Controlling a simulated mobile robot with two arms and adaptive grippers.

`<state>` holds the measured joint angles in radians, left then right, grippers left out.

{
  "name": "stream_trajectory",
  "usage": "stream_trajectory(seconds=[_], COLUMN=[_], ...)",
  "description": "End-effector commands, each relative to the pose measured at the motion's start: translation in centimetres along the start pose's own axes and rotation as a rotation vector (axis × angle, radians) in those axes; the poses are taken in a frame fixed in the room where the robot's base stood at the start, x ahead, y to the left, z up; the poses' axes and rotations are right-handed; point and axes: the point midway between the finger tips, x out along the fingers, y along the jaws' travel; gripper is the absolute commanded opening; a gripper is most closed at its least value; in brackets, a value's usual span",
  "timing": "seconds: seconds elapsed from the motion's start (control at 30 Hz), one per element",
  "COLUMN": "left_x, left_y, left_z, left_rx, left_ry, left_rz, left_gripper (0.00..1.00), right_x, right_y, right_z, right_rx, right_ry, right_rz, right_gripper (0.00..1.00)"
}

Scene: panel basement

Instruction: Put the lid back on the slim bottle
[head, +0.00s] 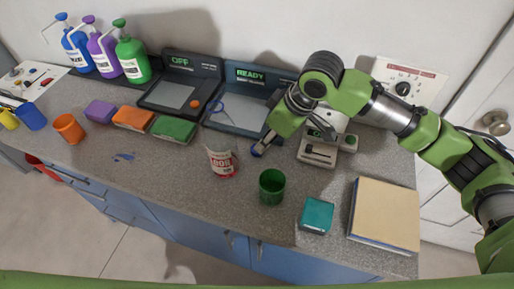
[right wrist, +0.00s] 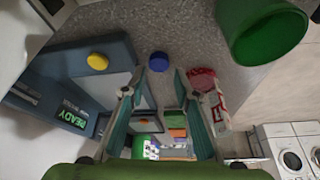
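My right gripper (head: 266,144) reaches down over the worktop in front of the READY device. In the right wrist view its two fingers (right wrist: 158,82) are apart with nothing held between them. A small round blue lid (right wrist: 158,61) lies on the worktop just beyond the fingertips. In the head view the blue lid (head: 257,152) shows by the fingertips, partly covered by the gripper. A white and red container (head: 222,162) stands to its left; it also shows in the right wrist view (right wrist: 204,88). I cannot tell which thing is the slim bottle. My left gripper is out of view.
A green cup (head: 271,187) stands in front of the lid. The READY device (head: 240,112) is behind, with a microscope-like instrument (head: 322,148) to the right. A teal box (head: 316,215) and a book (head: 385,214) lie front right. Pump bottles (head: 104,52) stand back left.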

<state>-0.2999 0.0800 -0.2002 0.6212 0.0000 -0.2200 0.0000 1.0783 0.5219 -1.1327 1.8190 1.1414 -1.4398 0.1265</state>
Motion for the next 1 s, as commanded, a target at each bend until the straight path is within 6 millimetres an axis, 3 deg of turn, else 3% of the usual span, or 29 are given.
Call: stream_trajectory(seconds=[0.13,0.43,0.8,0.87,1.0], left_x=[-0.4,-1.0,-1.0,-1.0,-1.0], left_y=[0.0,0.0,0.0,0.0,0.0], left_z=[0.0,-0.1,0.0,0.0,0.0], left_rx=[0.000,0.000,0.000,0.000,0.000], left_ry=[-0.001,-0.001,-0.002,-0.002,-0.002], left_rz=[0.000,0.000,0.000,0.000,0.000], left_gripper=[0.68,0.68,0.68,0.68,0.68], right_x=[0.9,4.9,5.2,5.2,5.2], right_y=[0.0,0.1,0.2,0.2,0.2], right_z=[-0.1,-0.2,-0.2,-0.2,-0.2], right_rx=[0.001,0.001,0.000,0.000,0.000], right_ry=[-0.003,-0.002,0.000,0.000,0.000], right_rz=[-0.001,0.000,0.001,0.001,0.001], right_gripper=[0.28,0.28,0.28,0.18,0.17])
